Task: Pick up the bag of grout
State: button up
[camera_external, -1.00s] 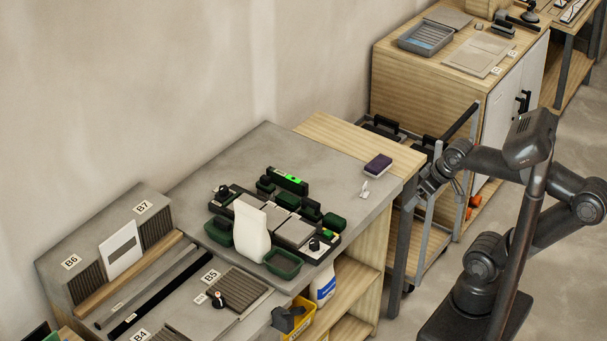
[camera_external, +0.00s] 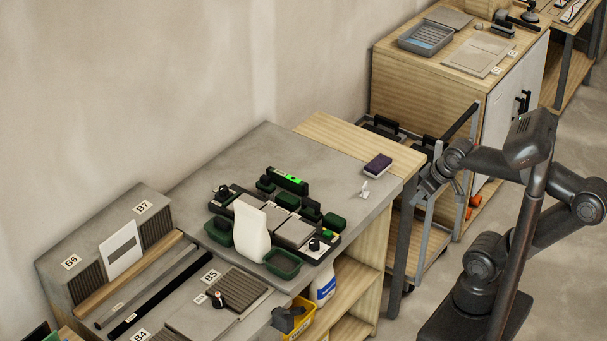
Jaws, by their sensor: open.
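A plain white upright bag (camera_external: 252,230), which looks like the bag of grout, stands on the grey worktop among dark green trays and grey tiles. Its front shows no readable label. My gripper (camera_external: 424,192) is at the right end of the bench, beside the wooden edge and well to the right of the bag. It is open and apart from the bag; its fingers are small and dark in this view.
Green trays (camera_external: 283,264) and grey tiles (camera_external: 293,232) crowd the bag. A purple sponge block (camera_external: 378,165) lies at the bench's right end. A metal cart (camera_external: 433,225) stands behind my gripper. The worktop between bag and sponge is partly clear.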

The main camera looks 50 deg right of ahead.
jog(key=w+a+n+t+y, duration=0.1)
jog(key=w+a+t+y, duration=0.1)
jog(key=w+a, duration=0.55)
jog(key=t+y, duration=0.2)
jog(key=t, duration=0.5)
send_near(254, 218)
jog(key=s+d+r, duration=0.2)
jog(key=d+r, duration=0.2)
jog(key=d, duration=0.1)
jog(key=w+a+f+m+t+h, duration=0.1)
jog(key=a+f+t+h, duration=0.25)
jog(key=a+f, duration=0.2)
jog(key=shift+h, duration=0.25)
jog(key=w, duration=0.5)
jog(key=shift+w+a+r, duration=0.25)
jog(key=shift+w+a, duration=0.1)
jog(key=shift+a, duration=0.05)
jog(key=w, duration=0.5)
jog(key=shift+w+a+f, duration=0.1)
jog(key=shift+a+f, duration=0.1)
jog(key=shift+f, duration=0.05)
jog(key=shift+c, duration=0.5)
